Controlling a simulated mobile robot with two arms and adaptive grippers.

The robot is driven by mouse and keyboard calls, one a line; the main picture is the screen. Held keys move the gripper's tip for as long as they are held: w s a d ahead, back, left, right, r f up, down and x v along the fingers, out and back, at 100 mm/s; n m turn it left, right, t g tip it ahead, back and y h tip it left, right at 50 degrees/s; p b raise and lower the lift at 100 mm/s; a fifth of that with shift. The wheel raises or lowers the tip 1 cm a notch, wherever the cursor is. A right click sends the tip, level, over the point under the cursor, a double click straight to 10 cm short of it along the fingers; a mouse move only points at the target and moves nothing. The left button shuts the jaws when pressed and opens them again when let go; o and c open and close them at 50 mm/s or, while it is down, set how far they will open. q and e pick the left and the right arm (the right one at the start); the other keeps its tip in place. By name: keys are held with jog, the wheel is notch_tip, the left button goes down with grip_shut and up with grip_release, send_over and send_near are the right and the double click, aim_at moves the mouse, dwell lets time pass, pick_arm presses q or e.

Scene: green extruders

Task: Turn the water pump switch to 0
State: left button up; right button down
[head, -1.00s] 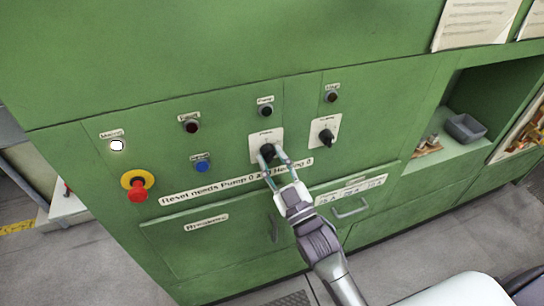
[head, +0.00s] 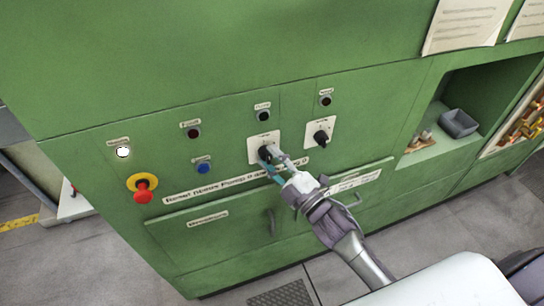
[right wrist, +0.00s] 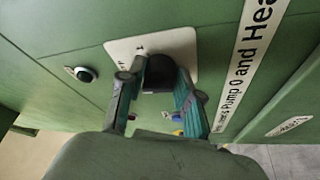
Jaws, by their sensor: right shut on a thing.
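The black rotary switch knob (head: 264,153) sits on a white plate on the green cabinet front. My right gripper (head: 270,158) is shut on this knob, one finger on each side. The plate's lettering is too small to read in the head view, and the knob's pointer is mostly hidden by the fingers. My left gripper is not in view.
A second black switch (head: 321,137) is on a plate to the right. A red emergency button (head: 143,191) on yellow, a blue button (head: 203,167) and a lit white lamp (head: 123,152) are to the left.

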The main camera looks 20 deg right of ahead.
dwell(0.5)
jog(key=c, duration=0.8)
grip_release()
jog(key=v, duration=1.2)
jog(key=shift+r, duration=0.1)
